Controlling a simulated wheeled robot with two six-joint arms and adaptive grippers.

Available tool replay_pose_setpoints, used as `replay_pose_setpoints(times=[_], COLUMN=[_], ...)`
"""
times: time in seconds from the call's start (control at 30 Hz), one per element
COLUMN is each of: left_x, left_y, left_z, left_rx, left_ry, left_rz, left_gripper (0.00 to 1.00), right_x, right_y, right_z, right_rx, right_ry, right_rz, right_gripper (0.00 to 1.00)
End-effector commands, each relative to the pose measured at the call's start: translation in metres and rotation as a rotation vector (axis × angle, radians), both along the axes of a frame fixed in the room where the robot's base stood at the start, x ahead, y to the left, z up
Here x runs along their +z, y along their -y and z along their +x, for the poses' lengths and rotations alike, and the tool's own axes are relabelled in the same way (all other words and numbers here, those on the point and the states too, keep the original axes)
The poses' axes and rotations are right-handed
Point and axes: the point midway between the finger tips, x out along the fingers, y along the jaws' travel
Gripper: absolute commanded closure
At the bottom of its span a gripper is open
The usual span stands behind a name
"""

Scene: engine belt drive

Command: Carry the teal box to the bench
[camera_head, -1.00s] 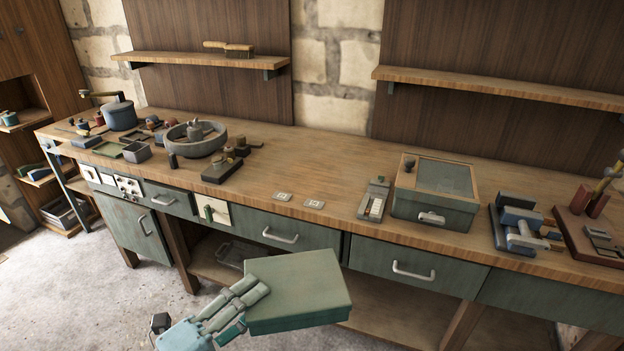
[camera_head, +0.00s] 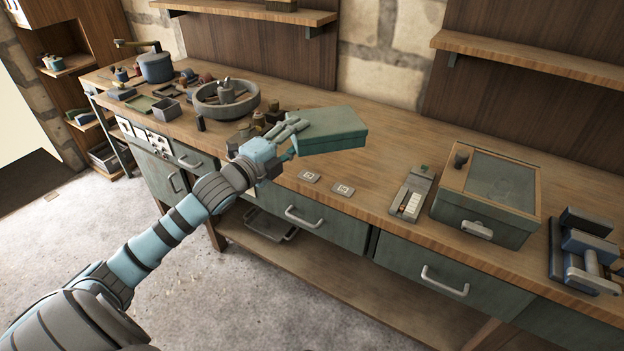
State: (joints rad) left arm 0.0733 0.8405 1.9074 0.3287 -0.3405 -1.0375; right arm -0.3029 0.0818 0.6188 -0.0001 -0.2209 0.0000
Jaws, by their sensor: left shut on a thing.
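The teal box (camera_head: 335,128) is a flat, closed, dull green-teal box. In the head view it shows over the middle of the bench (camera_head: 395,158), behind the two small white cards. My left gripper (camera_head: 290,137) is shut on the box's left end, and my arm reaches in from the lower left. I cannot tell whether the box's underside touches the bench top or is held just above it. My right gripper is not in view.
Two small cards (camera_head: 343,189) lie near the bench's front edge. A grey box with a glass lid (camera_head: 490,190) and a small keyed device (camera_head: 411,194) stand to the right. A round stone basin (camera_head: 226,98) and several small items crowd the left. Bare wood lies right of the teal box.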

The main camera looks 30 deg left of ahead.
Motion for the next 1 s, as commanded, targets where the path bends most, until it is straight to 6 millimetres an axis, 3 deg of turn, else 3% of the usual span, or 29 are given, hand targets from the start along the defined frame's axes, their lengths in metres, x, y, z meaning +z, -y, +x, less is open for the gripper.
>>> replay_pose_setpoints(times=[0.03, 0.13, 0.23, 0.37, 0.6, 1.0], left_x=[0.013, 0.027, 0.023, -0.016, -0.109, -0.173], left_y=[-0.015, -0.037, -0.047, -0.047, -0.047, -0.046], left_z=[0.008, 0.017, 0.021, 0.021, 0.021, 0.02], left_rx=[0.032, 0.082, 0.104, 0.106, 0.104, 0.103], left_ry=[0.006, 0.004, 0.001, -0.004, -0.002, 0.001], left_rz=[0.001, 0.0, -0.003, -0.007, -0.005, -0.002], left_gripper=[1.0, 1.0, 1.0, 1.0, 1.0, 1.0], right_x=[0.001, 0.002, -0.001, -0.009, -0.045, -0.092], right_y=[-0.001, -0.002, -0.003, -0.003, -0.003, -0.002], right_z=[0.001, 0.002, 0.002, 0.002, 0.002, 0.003], right_rx=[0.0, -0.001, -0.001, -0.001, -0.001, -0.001], right_ry=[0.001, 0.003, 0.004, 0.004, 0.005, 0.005], right_rz=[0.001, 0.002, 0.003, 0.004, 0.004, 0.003], right_gripper=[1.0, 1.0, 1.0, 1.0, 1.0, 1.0])
